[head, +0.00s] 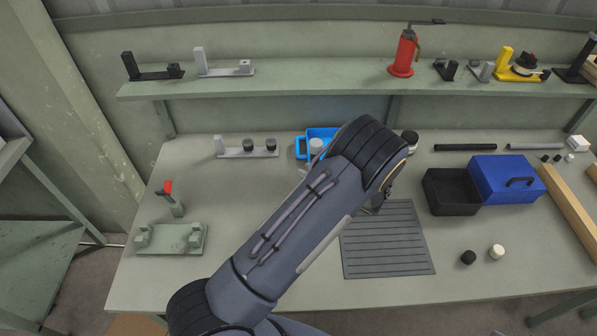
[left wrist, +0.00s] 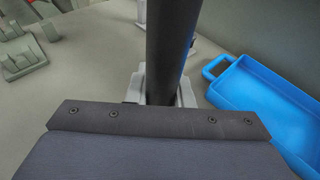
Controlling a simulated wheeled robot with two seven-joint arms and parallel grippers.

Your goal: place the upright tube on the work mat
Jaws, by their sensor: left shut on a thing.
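The work mat (head: 388,255) is a grey ribbed mat lying flat on the bench, right of centre in the head view. My left arm crosses above the bench and ends over the mat's far edge. Most of my left gripper (head: 375,203) is hidden under the wrist there. In the left wrist view, my left gripper (left wrist: 161,98) is shut on a dark tube (left wrist: 167,45), which runs up out of the picture. The tube's lower end is hidden, and I cannot tell whether it touches anything. My right gripper is not in view.
A blue tray (head: 301,147), also in the left wrist view (left wrist: 268,95), stands behind my arm. A black tube (head: 465,147) and a grey tube (head: 549,147) lie at the back right. A blue toolbox (head: 500,180) and black bin (head: 452,194) stand right of the mat.

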